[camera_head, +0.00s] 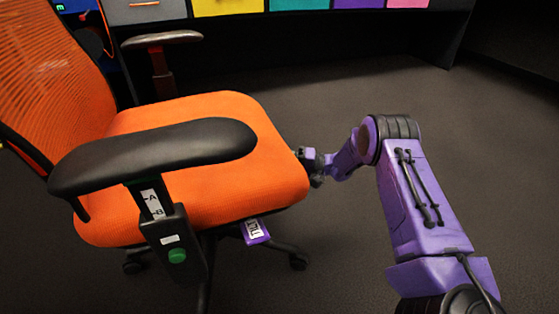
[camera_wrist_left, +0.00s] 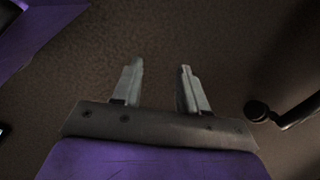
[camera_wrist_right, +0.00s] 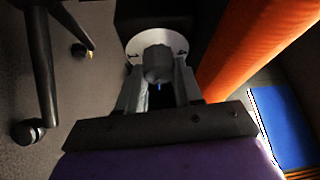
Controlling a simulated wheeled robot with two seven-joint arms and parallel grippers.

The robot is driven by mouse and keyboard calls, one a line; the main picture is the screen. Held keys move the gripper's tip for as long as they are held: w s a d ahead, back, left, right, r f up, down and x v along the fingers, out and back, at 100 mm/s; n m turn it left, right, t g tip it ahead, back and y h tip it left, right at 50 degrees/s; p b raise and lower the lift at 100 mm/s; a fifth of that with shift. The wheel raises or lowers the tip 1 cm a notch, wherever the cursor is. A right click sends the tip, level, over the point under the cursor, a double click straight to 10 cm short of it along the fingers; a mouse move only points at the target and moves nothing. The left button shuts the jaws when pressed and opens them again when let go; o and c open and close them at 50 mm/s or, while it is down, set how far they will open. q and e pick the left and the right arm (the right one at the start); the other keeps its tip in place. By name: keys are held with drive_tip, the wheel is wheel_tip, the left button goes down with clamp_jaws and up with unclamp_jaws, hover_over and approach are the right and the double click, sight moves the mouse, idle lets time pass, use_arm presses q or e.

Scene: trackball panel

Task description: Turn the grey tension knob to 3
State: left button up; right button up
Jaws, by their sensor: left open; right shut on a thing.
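The grey tension knob (camera_wrist_right: 157,64) sits in front of a pale round dial plate (camera_wrist_right: 174,40) in the right wrist view. My right gripper (camera_wrist_right: 157,82) has one finger on each side of the knob and is shut on it. The dial's small dark marks are too unclear to read, and I cannot tell the setting. In the head view my right gripper (camera_head: 314,163) is at the front edge of the orange seat (camera_head: 225,170); the knob is not clearly visible there. My left gripper (camera_wrist_left: 161,66) is open and empty over the dark floor in its wrist view.
The chair's near black armrest (camera_head: 150,155) has a post with a green button (camera_head: 178,256). A purple TILT tag (camera_head: 254,231) hangs under the seat. Chair legs with casters (camera_wrist_right: 28,131) stand close to the right gripper. Coloured drawers (camera_head: 297,4) line the back; floor is clear at right.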

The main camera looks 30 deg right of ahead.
use_arm(q)
drive_tip(key=shift+w+a+f, duration=0.1)
drive_tip(key=shift+f, duration=0.05)
use_arm(e)
drive_tip(key=shift+f, duration=0.1)
